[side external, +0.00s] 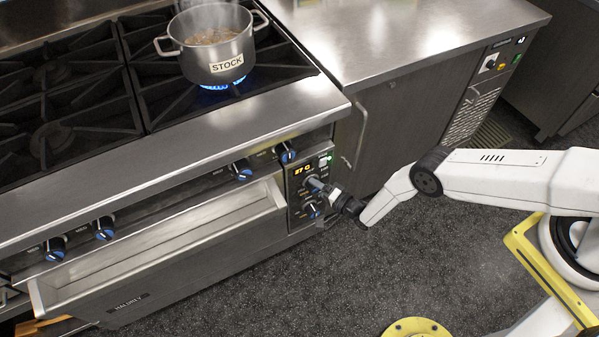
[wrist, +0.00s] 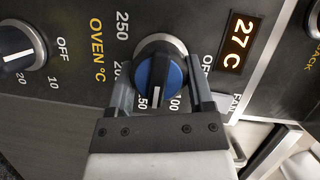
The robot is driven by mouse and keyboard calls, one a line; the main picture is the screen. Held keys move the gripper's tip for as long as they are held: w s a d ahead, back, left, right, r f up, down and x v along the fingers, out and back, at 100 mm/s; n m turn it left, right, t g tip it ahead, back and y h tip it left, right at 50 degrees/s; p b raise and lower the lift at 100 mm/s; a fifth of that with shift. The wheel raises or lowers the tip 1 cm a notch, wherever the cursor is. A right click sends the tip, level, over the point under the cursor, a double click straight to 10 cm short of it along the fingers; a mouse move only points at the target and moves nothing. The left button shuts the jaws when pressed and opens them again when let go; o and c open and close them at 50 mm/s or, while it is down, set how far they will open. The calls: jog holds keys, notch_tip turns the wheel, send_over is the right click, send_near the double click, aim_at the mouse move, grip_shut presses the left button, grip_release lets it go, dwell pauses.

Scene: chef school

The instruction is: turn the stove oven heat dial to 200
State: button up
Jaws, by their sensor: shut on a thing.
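In the side view my gripper (side external: 324,190) reaches the control panel (side external: 298,190) from the right and hides most of the dial.
A display (wrist: 240,42) reads 27 C. A second knob (wrist: 18,47) with an OFF mark sits beside the dial, close to my gripper. A steaming pot labelled STOCK (side external: 216,48) stands over a blue flame. An open drawer (side external: 165,252) juts out left of the panel.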

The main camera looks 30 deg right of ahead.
jog(key=shift+m+t+y, duration=0.3)
jog(key=shift+m, duration=0.8)
jog(key=o, duration=1.3)
jog(key=shift+c, duration=0.2)
jog(key=shift+s+d, duration=0.1)
jog(key=shift+s, duration=0.05)
jog(key=v, duration=0.7)
jog(key=shift+s, duration=0.3)
jog(key=shift+f, duration=0.1)
